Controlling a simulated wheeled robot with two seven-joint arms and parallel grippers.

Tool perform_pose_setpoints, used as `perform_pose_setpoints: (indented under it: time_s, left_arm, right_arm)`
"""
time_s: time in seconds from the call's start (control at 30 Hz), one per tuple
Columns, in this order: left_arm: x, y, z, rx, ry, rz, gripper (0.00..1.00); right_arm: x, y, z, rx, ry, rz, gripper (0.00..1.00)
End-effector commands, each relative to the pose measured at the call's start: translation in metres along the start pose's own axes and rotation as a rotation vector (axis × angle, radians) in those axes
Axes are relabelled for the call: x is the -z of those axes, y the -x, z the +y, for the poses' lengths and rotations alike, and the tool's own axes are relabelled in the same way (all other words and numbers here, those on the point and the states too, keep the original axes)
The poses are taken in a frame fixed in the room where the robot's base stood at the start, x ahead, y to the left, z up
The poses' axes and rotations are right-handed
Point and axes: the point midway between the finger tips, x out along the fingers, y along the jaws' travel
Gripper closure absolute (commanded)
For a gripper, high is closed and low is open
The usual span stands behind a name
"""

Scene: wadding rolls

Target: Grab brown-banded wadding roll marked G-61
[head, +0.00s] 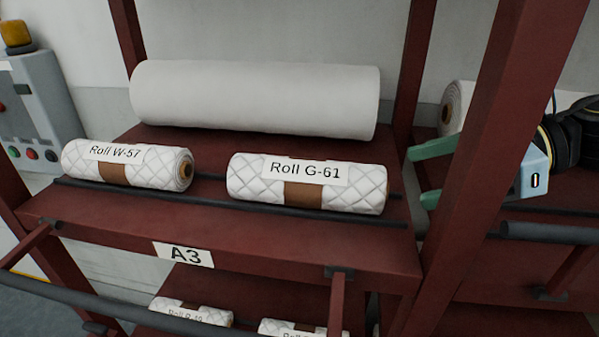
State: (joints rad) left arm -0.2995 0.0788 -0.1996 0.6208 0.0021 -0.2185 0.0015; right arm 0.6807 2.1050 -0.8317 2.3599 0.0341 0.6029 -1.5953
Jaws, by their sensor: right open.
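The wadding roll marked G-61 (252,183) lies on the right part of the red shelf marked A3. It is white and quilted, with a brown band and a label reading Roll G-61. My right gripper (424,174) is open, with two green fingers pointing left. It appears to the right of the roll, apart from it, and is partly hidden by a red rack post (484,150). Nothing shows between its fingers. My left gripper is not in view.
Roll W-57 (76,162), also brown-banded, lies left on the same shelf (130,222). A large plain white roll (255,97) lies behind both. Dark rails run along the shelf. More rolls (192,312) sit below. A control box (42,105) stands at the left.

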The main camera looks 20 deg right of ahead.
Motion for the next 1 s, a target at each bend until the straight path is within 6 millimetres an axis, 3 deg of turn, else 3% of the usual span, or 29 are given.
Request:
perform_pose_setpoints:
  time_s: [0.2, 1.0]
  left_arm:
    - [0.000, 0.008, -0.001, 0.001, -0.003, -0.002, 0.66]
    - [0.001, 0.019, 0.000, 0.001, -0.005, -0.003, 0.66]
  right_arm:
    - [-0.001, -0.032, 0.001, -0.008, -0.001, 0.001, 0.13]
    - [-0.002, -0.077, -0.001, -0.004, -0.001, 0.001, 0.13]
